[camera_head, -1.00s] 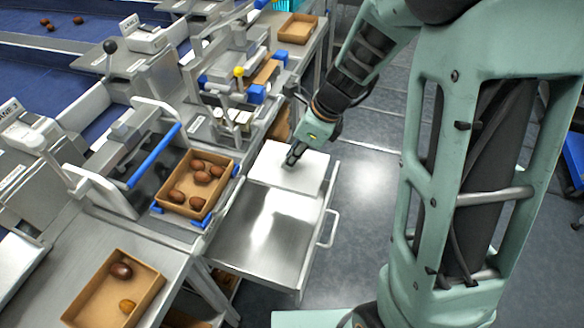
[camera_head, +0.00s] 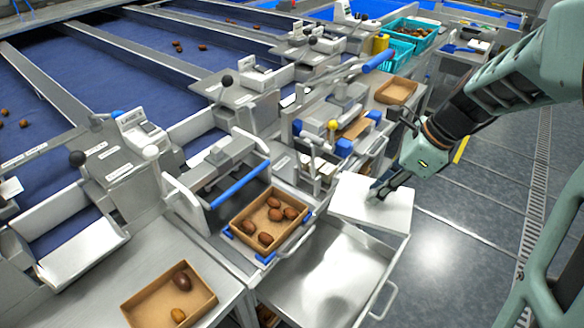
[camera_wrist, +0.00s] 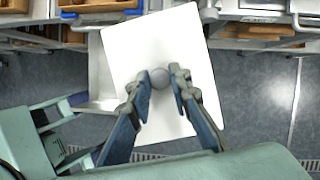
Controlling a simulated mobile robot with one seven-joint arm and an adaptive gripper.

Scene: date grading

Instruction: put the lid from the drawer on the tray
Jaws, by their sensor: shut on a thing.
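The lid is a flat white panel (camera_head: 347,200) with a round grey knob. My gripper (camera_head: 383,190) is shut on the lid's knob; in the wrist view the fingers (camera_wrist: 162,80) stand either side of the knob, and the lid (camera_wrist: 150,48) spreads out beneath them. The lid is over the far end of the open metal drawer (camera_head: 322,272); I cannot tell how high it is above it. The tray (camera_head: 240,233) is a brown box with several dates, between blue corner guides on the bench left of the drawer. It has no lid on it.
Another brown tray (camera_head: 203,287) with two dates is at the front left. A blue-handled press frame (camera_head: 222,192) stands just behind the middle tray. Open floor is at right.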

